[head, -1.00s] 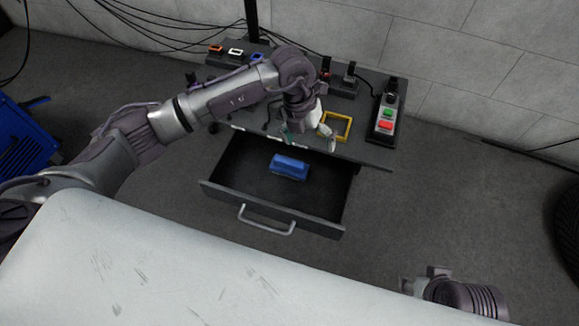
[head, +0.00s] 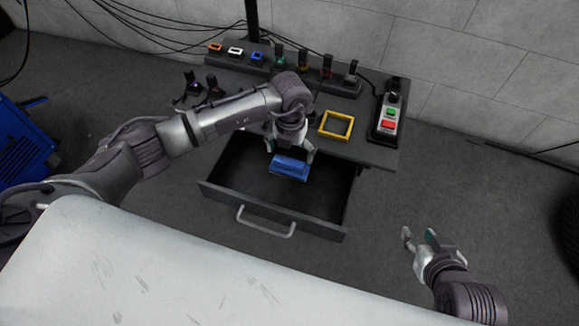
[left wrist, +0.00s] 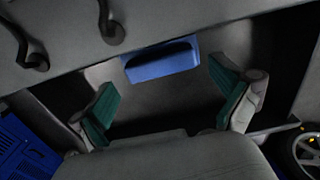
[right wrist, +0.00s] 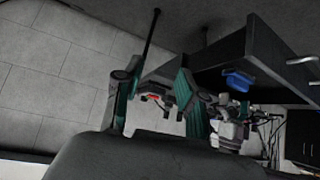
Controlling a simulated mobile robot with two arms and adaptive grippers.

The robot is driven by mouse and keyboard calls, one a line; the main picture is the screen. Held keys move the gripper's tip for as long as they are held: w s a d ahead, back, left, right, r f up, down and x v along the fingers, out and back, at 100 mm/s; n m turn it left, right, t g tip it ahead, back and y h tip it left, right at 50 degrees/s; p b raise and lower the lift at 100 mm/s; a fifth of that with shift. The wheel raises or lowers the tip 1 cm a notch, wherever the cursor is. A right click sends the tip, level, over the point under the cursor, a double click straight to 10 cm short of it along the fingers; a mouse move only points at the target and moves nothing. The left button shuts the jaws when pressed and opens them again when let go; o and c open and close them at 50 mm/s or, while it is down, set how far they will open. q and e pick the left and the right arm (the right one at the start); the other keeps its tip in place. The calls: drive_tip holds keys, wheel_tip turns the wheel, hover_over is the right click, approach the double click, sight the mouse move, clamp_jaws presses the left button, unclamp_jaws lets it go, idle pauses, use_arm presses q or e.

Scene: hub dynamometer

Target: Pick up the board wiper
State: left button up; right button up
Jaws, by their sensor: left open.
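The board wiper is a blue block (head: 290,168) in the open drawer (head: 240,184) under the bench. My left gripper (head: 291,150) is open, with its fingers above and around the far side of the wiper. In the left wrist view the wiper (left wrist: 162,62) shows ahead, between and beyond the two spread green-padded fingers (left wrist: 168,103); I see no contact. The wiper also shows in the right wrist view (right wrist: 238,81). My right gripper (head: 420,240) is open and empty, in free space right of the drawer.
The bench top (head: 375,150) holds a yellow frame (head: 336,125), a button box with green and red buttons (head: 388,118) and a rack of small coloured pieces at the back. The drawer handle (head: 266,222) sticks out in front. The floor right of the drawer is clear.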

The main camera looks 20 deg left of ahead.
sight(290, 161)
use_arm(q)
wheel_tip(290, 161, down, 4)
drive_tip(key=shift+s+b, duration=0.1)
drive_tip(key=shift+b, duration=0.45)
drive_tip(key=shift+f, duration=0.15)
drive_tip(key=c, duration=0.8)
use_arm(e)
drive_tip(key=w+a+r+t+y, duration=0.1)
drive_tip(key=w+a+r+t, duration=0.1)
drive_tip(key=w+r+t, duration=0.2)
drive_tip(key=shift+w+r, duration=0.2)
drive_tip(key=shift+w, duration=0.05)
